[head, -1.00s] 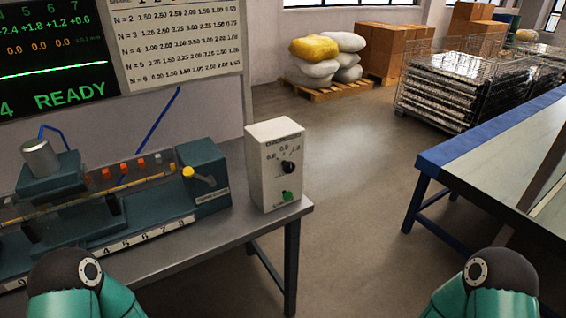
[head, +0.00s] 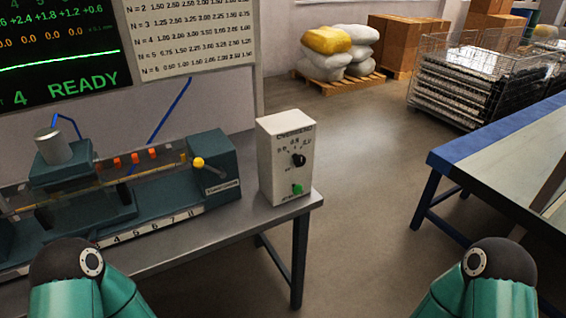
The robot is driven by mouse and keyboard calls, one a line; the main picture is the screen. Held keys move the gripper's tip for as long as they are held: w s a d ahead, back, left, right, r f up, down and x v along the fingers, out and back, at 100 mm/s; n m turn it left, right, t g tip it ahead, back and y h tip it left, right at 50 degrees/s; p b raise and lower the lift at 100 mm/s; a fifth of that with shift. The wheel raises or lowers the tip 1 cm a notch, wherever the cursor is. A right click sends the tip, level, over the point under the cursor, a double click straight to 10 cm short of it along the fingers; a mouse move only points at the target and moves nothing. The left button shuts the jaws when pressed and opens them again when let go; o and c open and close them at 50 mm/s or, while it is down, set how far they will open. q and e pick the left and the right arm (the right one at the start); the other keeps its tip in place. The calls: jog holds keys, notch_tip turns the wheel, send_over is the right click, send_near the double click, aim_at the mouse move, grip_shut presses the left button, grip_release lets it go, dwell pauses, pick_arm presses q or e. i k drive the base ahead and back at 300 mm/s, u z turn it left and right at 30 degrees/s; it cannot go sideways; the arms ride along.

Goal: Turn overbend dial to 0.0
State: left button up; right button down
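The overbend box (head: 284,160) is a white upright box at the right end of the grey bench. Its black dial (head: 298,160) sits below a printed scale. The scale marks are small, and I cannot tell for sure which one the dial points to. A green button (head: 297,189) is below the dial. Only teal and black links of my two arms show, at the bottom left and bottom right. Neither gripper is in view, and nothing touches the box.
A tube-bending machine (head: 210,170) with a yellow-knobbed lever stands on the bench (head: 225,228) left of the box. A screen (head: 60,50) reading READY and a number chart (head: 190,35) are behind. A blue-edged table (head: 480,150) stands right, with open floor between.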

aim_at(300, 160)
jog(key=u, duration=0.35)
jog(key=i, duration=0.4)
jog(key=u, duration=0.45)
